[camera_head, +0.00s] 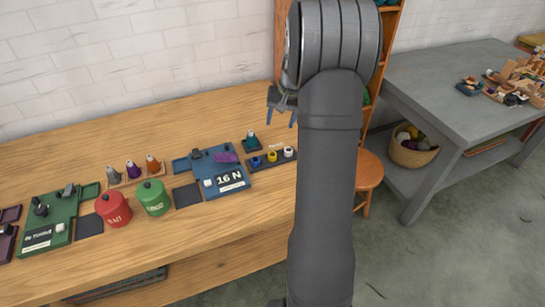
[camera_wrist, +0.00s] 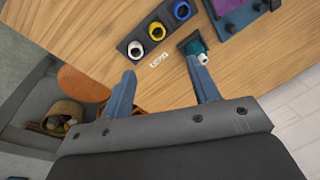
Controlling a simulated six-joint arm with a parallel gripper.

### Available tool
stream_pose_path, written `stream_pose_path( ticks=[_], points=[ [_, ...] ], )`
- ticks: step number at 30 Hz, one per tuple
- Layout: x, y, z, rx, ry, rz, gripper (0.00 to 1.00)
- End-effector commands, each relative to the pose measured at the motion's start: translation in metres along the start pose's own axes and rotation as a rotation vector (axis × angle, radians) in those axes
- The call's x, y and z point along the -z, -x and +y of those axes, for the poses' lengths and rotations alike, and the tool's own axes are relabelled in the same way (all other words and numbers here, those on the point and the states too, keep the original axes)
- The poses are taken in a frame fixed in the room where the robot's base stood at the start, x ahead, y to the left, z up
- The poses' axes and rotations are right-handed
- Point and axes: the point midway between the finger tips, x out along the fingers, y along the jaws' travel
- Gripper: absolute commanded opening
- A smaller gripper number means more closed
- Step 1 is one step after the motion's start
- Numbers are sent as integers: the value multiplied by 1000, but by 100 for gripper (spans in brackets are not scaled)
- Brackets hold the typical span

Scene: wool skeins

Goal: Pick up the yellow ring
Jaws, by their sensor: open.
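The yellow ring (camera_head: 272,156) sits in the middle of a dark rack (camera_head: 264,166) at the right end of the wooden bench, between a blue ring (camera_head: 256,162) and a white ring (camera_head: 289,152). In the wrist view the yellow ring (camera_wrist: 157,31) lies beyond the fingertips, between the white ring (camera_wrist: 135,49) and the blue ring (camera_wrist: 182,11). My gripper (camera_wrist: 161,72) is open and empty, above and apart from the rack. In the head view my gripper (camera_head: 282,108) is partly hidden by my arm.
A small dark stand with a teal-topped piece (camera_head: 251,142) is beside the rack. A blue panel marked 16 N (camera_head: 222,172) lies left of it. Green (camera_head: 153,197) and red (camera_head: 113,208) canisters stand further left. An orange stool (camera_head: 370,172) stands off the bench's right end.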

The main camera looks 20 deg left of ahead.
Motion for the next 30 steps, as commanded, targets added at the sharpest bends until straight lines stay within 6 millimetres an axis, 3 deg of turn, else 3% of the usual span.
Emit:
stream_pose_path(
  ticks=[6, 12, 19, 30],
  points=[
    [14, 1, -18, -85, 547, -81, 55],
    [21, 3, -26, -124, 851, -142, 55],
    [21, -10, -24, -132, 930, -164, 55],
    [14, -88, -10, -131, 926, -164, 55]
  ],
)
